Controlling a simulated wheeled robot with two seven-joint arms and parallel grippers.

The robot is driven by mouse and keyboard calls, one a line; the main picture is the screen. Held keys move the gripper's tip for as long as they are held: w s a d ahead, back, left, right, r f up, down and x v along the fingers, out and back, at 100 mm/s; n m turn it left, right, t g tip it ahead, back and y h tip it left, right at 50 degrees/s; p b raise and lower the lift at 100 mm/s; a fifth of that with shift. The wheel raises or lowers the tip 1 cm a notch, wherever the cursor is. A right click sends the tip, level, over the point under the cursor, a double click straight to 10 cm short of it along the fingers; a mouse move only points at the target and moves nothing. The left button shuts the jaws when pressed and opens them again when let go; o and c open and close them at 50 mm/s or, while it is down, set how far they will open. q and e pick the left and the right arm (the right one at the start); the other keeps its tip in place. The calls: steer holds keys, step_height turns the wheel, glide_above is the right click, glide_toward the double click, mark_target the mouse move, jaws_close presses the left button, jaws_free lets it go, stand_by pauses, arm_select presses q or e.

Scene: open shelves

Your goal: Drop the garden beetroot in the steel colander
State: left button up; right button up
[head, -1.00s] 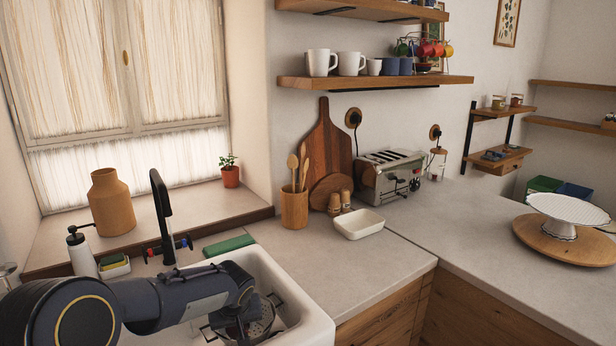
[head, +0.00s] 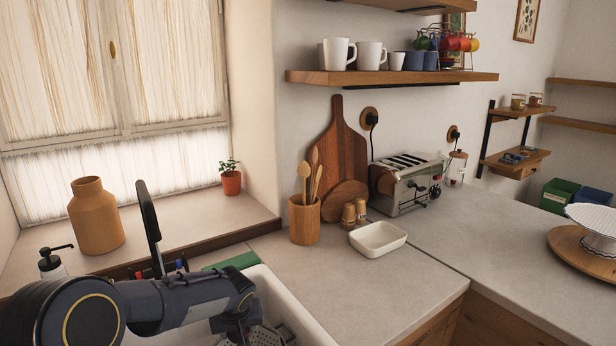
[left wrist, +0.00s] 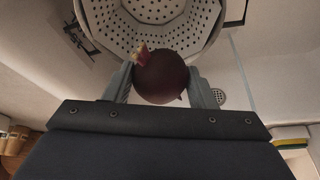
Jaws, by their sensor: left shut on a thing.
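The garden beetroot (left wrist: 161,80) is dark purple-red with a cut pinkish stem end. My left gripper (left wrist: 162,84) is shut on it, one finger on each side, in the left wrist view. The steel colander (left wrist: 158,12) with its round holes lies beyond the beetroot at the top of that view, inside the white sink. In the head view the colander (head: 262,337) shows only in part at the bottom edge, below my left arm, and the beetroot is not clear there. My right gripper is not in view.
The white sink (head: 296,308) surrounds the colander, with a black tap (head: 148,222) behind my left arm. A white dish (head: 378,239) and a wooden utensil pot (head: 304,220) stand on the counter to the right.

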arm_select(q)
steer(key=shift+f+b, duration=0.45)
steer(key=shift+f, duration=0.9)
steer(key=o, duration=1.1)
steer(key=shift+r, duration=0.15)
steer(key=b+v, duration=0.1)
steer(key=v, duration=0.6)
steer(key=shift+s+r, duration=0.25)
steer(key=shift+r, duration=0.05)
